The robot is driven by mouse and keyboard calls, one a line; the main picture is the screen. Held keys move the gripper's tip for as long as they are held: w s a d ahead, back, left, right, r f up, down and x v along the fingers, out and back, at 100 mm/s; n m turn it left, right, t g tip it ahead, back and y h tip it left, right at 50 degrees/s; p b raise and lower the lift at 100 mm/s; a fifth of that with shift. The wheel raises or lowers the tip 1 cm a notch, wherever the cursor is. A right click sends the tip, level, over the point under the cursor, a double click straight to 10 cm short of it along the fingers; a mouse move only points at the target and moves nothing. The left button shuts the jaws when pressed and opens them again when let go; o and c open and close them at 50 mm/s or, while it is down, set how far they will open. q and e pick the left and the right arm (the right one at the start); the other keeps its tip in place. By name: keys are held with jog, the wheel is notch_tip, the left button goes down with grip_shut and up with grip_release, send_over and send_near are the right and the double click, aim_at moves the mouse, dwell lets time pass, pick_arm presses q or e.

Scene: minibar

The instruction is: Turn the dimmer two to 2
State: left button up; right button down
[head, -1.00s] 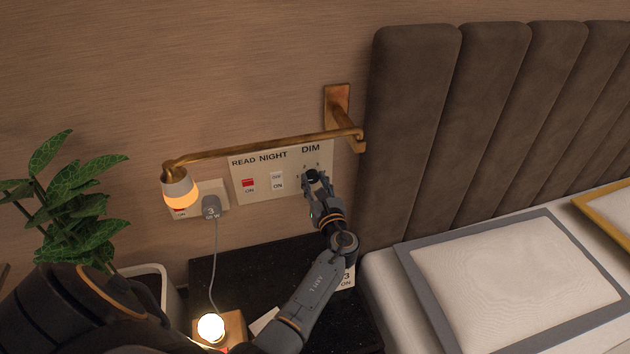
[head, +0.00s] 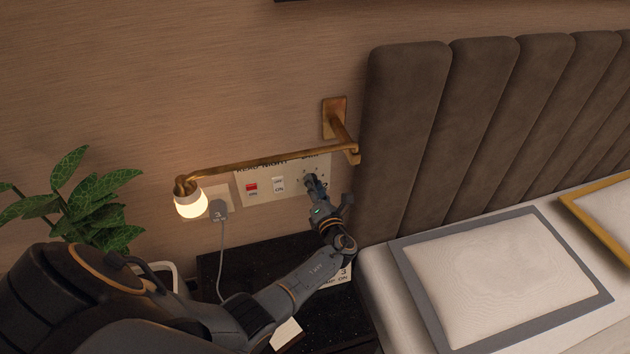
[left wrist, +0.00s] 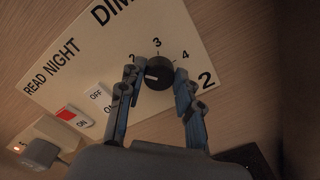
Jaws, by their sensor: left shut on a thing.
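The dimmer two knob (left wrist: 158,74) is a round black dial on the cream wall panel (left wrist: 70,70). Numbers 2, 3 and 4 show around its top, and a large 2 stands at its lower right. A pale mark shows on its face, toward the left; its exact setting is hard to read. My left gripper (left wrist: 157,80) is shut on the knob, one finger on each side. In the head view my left gripper (head: 316,187) reaches the panel's right end and mostly hides the knob. My right gripper is not in view.
A brass lamp arm (head: 270,160) crosses just above the panel, with a lit lamp (head: 190,204) at its left end. A red READ switch (head: 251,188) and a white NIGHT switch (head: 278,185) sit left of the knob. A padded headboard (head: 405,130) stands close on the right.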

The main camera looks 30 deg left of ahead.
pick_arm(q)
jog(key=shift+m+p, duration=0.45)
jog(key=shift+m, duration=0.45)
jog(key=o, duration=1.1)
jog(key=v, duration=1.2)
jog(key=shift+f, duration=0.1)
